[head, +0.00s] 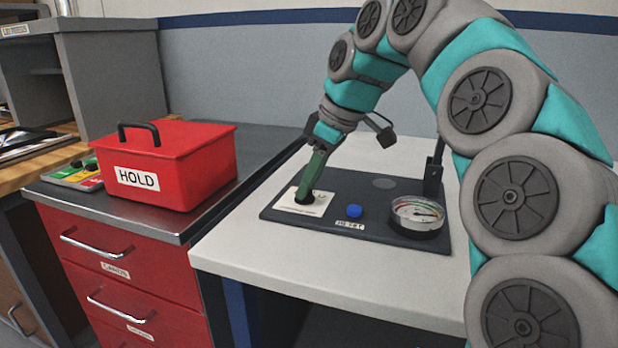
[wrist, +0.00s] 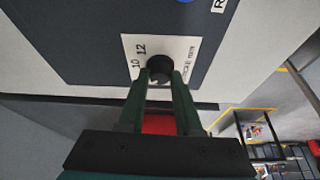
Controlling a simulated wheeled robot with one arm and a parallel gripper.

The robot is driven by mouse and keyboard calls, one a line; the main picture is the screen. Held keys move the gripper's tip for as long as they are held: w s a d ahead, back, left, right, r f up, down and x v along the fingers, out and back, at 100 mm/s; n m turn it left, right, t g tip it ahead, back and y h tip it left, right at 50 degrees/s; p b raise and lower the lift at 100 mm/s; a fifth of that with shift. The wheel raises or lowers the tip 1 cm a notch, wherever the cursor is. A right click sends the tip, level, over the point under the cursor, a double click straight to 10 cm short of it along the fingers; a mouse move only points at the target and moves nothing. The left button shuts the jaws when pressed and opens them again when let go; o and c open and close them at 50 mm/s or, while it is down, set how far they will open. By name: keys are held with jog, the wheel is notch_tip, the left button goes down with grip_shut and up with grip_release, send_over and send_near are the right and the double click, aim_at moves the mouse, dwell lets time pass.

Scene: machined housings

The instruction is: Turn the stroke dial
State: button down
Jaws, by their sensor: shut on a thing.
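The stroke dial (wrist: 160,68) is a black knob on a white label plate (wrist: 130,45) with printed numbers, among them 10 and 12. My gripper (wrist: 160,75) is shut on the dial, one green finger on each side of it. In the head view my gripper (head: 310,190) points down onto the white plate (head: 289,203) at the left of a dark panel (head: 380,240). The fingers hide most of the dial there, and I cannot read its setting.
A blue button (head: 354,211) and a round gauge (head: 418,213) sit on the panel, right of the plate. A dark post (head: 433,175) stands behind the gauge. A red box (head: 165,165) marked HOLD is on the left cabinet. The white tabletop (head: 300,262) in front is clear.

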jog(key=shift+n, duration=0.4)
jog(key=c, duration=0.6)
grip_release()
